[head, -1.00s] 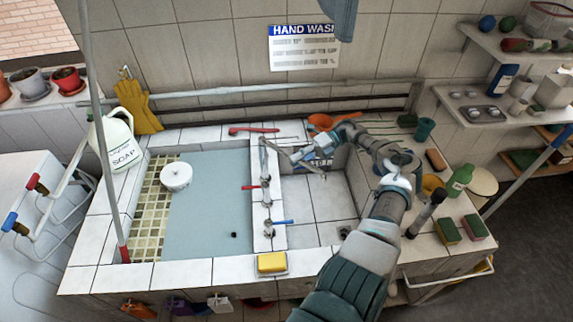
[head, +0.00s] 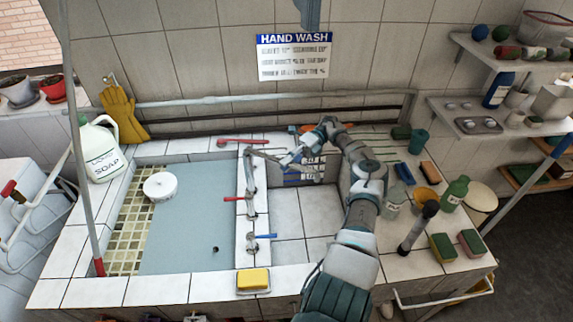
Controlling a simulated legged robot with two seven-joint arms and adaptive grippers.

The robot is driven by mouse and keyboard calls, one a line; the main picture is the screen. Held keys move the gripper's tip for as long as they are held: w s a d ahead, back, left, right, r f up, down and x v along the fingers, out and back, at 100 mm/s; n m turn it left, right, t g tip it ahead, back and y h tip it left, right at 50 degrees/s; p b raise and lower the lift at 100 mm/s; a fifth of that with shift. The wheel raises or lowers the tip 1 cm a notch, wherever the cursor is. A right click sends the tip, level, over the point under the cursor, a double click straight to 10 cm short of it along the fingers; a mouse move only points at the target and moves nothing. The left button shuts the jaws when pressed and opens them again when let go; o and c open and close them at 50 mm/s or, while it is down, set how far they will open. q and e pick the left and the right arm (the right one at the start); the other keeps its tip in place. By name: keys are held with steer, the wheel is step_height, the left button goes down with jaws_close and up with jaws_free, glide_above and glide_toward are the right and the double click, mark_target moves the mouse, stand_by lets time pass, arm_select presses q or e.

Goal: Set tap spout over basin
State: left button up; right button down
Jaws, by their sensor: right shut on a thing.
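The grey tap spout (head: 268,155) extends from the top of the tap column on the tiled divider, pointing right toward the empty right basin (head: 287,213). My right gripper (head: 290,158) is shut on the spout near its outer part, at the back of that basin. The fingers partly hide the spout's end. A red-handled tap lever (head: 236,199) and a blue-handled lever (head: 264,236) sit lower on the divider. The left basin (head: 190,225) has a flat blue-grey surface. My left gripper is not in view.
A soap jug (head: 100,152) stands at the left rim, and a white round pot (head: 159,187) is in the left basin. A yellow sponge (head: 253,280) lies on the front rim. Bottles, a cup and sponges crowd the right counter beside my forearm.

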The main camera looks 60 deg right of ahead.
steer(key=shift+f, duration=0.25)
steer(key=c, duration=1)
jaws_free()
steer(key=shift+w, duration=0.1)
steer(key=shift+c, duration=0.2)
steer(key=shift+w+d, duration=0.15)
steer(key=shift+d, duration=0.05)
